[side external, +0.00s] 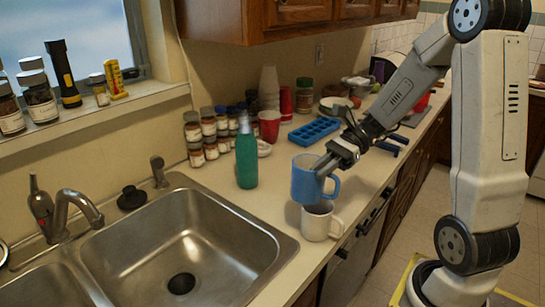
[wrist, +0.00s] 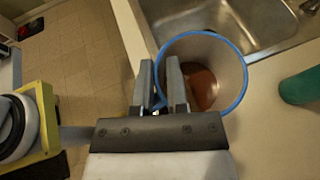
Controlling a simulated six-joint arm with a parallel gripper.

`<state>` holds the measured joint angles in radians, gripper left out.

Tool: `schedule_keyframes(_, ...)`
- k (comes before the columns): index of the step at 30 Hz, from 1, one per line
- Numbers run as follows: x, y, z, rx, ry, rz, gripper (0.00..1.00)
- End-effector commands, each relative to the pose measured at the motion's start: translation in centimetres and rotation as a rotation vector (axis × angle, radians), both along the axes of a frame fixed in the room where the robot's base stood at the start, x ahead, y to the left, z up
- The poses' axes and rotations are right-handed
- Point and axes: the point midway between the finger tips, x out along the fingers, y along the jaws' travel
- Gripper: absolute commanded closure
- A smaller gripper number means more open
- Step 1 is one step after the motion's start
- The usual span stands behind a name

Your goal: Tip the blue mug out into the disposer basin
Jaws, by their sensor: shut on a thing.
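The blue mug (side external: 305,181) is upright, and its lower edge overlaps the top of a white mug in the side view. It appears raised off the counter. In the wrist view its blue rim (wrist: 246,78) surrounds a brown content (wrist: 203,90). My gripper (side external: 323,168) is shut on the mug's rim on the handle side; its fingers (wrist: 161,75) also show in the wrist view, one overlapping the mug's opening. The right sink basin (side external: 150,245) has a dark drain (side external: 182,283), left of the mug. Part of a left basin (side external: 40,290) shows too.
The white mug (side external: 317,224) stands at the counter's front edge. A green bottle (side external: 246,155) stands between the blue mug and the back wall, near the sink. Jars (side external: 210,130), a red cup (side external: 269,126) and a blue tray (side external: 314,132) stand behind. A faucet (side external: 75,210) rises behind the sink.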

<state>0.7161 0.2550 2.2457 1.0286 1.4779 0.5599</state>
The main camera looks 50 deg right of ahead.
Motion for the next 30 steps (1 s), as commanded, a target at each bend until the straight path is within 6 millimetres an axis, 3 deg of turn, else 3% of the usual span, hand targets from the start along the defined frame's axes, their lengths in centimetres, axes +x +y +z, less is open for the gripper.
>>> schedule_keyframes(8, 2.8, 2.6, -1.5, 0.002, -0.017, 0.008, 1.0)
schedule_keyframes(21, 8.3, 11.1, -6.5, -0.023, -0.018, 0.006, 1.0)
schedule_keyframes(30, 9.8, 15.6, -9.3, -0.053, 0.001, 0.003, 1.0)
